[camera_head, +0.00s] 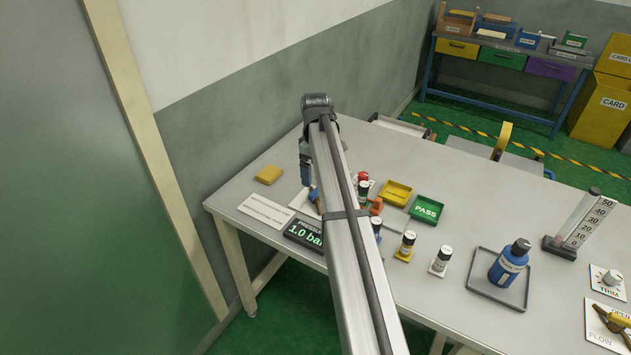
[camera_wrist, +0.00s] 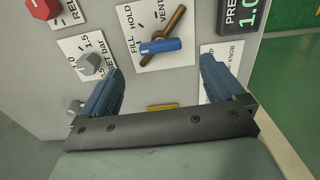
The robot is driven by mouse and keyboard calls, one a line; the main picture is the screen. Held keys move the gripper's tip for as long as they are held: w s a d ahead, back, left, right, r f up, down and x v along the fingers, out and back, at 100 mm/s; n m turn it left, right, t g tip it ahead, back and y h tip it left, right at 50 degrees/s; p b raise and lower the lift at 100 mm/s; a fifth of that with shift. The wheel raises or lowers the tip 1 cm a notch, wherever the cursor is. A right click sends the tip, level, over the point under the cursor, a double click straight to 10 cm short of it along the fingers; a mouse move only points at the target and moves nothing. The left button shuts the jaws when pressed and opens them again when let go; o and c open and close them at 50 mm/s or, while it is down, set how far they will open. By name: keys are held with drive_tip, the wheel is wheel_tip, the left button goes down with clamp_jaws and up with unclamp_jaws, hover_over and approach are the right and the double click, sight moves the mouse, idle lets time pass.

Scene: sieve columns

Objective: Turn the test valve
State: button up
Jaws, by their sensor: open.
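The test valve (camera_wrist: 160,46) has a blue lever on a brass body, on a white plate marked FILL, HOLD and VENT. In the wrist view the lever lies nearly level, its left end just below the word FILL; I cannot tell its exact setting. It also shows partly in the head view as a small blue lever (camera_head: 314,195) beside my arm. My gripper (camera_wrist: 160,66) is open and empty. Its blue fingers stand apart on either side, short of the valve, which lies beyond the gap between them. In the head view my arm hides much of the gripper.
Close by are a red knob (camera_wrist: 43,8), a grey hex knob (camera_wrist: 90,63) and a pressure display (camera_head: 304,233). A yellow block (camera_head: 269,174), a green PASS tray (camera_head: 428,209), small bottles and a blue bottle (camera_head: 508,262) in a tray stand on the table.

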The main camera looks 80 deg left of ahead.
wheel_tip(320, 180, up, 6)
drive_tip(key=shift+r, duration=0.25)
drive_tip(key=shift+w, duration=0.1)
idle(0.5)
